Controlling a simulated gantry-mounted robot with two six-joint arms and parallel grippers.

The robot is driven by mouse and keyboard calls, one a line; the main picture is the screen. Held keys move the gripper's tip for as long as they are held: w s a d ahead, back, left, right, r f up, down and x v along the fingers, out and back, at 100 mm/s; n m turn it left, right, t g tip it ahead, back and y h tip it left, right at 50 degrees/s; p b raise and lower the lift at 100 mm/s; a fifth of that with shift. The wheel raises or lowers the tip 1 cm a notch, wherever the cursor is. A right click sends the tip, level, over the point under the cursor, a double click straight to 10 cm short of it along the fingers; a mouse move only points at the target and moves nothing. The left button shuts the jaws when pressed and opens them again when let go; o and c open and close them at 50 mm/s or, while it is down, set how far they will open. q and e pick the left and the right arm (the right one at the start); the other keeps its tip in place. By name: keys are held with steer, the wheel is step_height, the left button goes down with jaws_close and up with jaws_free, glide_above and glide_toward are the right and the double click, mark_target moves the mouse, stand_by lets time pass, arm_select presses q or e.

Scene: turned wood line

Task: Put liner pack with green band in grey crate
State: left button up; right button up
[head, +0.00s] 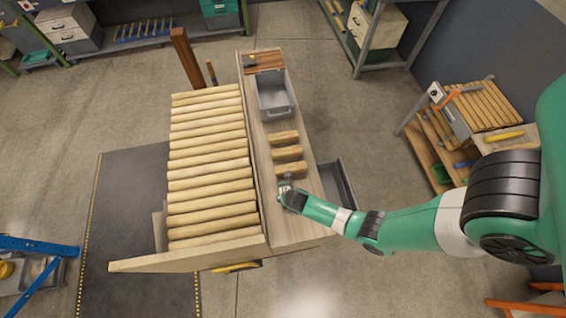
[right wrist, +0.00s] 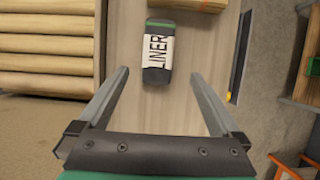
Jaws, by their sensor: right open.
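The liner pack (right wrist: 158,52) is a dark block with a white label reading LINER and a green band at its far end. It lies on the wooden bench top in the right wrist view. In the head view my gripper mostly hides it. My right gripper (head: 285,188) is open over the near part of the bench. In the right wrist view its fingers stand wide on either side of the pack's near end, with gaps on both sides. The grey crate (head: 279,112) stands open near the bench's far end. My left gripper is not in view.
Several wooden blocks (head: 288,153) lie on the bench between pack and crate, one just beyond the pack. A rack of round wooden bars (head: 210,155) runs along the bench's left. A grey tray (head: 343,185) sits by its right side. A brown board (head: 264,60) lies behind the crate.

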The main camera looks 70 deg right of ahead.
steer(key=b+x, duration=0.4)
steer(key=x, duration=0.1)
steer(key=shift+a+f+b, duration=0.15)
steer(key=shift+f+b, duration=0.05)
steer(key=shift+b, duration=0.1)
steer(key=shift+w+d+f, duration=0.2)
steer(key=shift+d+f, duration=0.1)
steer(key=shift+f, duration=0.1)
steer(key=b+x, duration=0.3)
steer(key=x, duration=0.2)
steer(key=shift+f, duration=0.2)
steer(key=shift+r, duration=0.1)
steer(key=c, duration=1.3)
